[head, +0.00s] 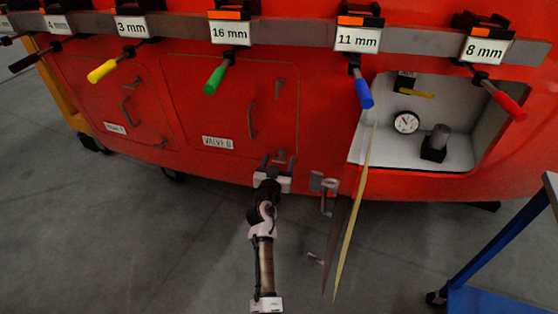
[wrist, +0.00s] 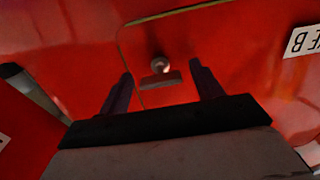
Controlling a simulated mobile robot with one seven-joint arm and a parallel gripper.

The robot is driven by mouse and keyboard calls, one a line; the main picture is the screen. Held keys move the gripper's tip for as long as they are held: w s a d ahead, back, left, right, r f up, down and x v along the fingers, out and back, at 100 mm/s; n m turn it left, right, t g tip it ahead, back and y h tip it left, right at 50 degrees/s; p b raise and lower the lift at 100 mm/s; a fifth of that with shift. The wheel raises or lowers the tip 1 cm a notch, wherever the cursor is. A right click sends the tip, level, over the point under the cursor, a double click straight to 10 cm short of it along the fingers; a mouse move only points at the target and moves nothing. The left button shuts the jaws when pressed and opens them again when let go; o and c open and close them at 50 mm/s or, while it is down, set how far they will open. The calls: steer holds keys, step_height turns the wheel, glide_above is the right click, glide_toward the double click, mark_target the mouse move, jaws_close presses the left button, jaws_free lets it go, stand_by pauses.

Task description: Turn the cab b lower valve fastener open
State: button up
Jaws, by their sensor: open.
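The red panel with the label "VALVE B" (head: 232,105) is closed in the head view. Its lower fastener (head: 281,154) is at the panel's bottom right corner, partly covered by my gripper. In the wrist view the fastener (wrist: 160,66) shows as a small round metal knob with a flat bar (wrist: 161,80) beside it, near the panel's rounded corner. My gripper (head: 279,162) is open and empty. Its two fingers point at the red wall, one on each side of the fastener in the wrist view. I cannot tell whether they touch it.
The panel has a handle (head: 251,118) and an upper fastener (head: 279,88). To the right, an opened door (head: 352,215) sticks out beside a white compartment (head: 457,112) with a gauge (head: 406,122). Hanging coloured-handled tools line the rail (head: 290,33) above. A blue cart (head: 500,297) stands at lower right.

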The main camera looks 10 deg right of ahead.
steer(key=shift+w+d, duration=0.1)
steer(key=shift+c, duration=0.4)
steer(key=c, duration=0.9)
steer(key=shift+n, duration=0.3)
steer(key=n, duration=0.3)
steer(key=shift+n, duration=0.3)
steer(key=n, duration=0.4)
steer(key=shift+n, duration=0.3)
steer(key=n+p, duration=0.1)
steer(key=n, duration=0.3)
steer(key=shift+r+n, duration=0.1)
steer(key=shift+n, duration=0.2)
steer(key=shift+n+p, duration=0.85)
steer(key=shift+n, duration=1.35)
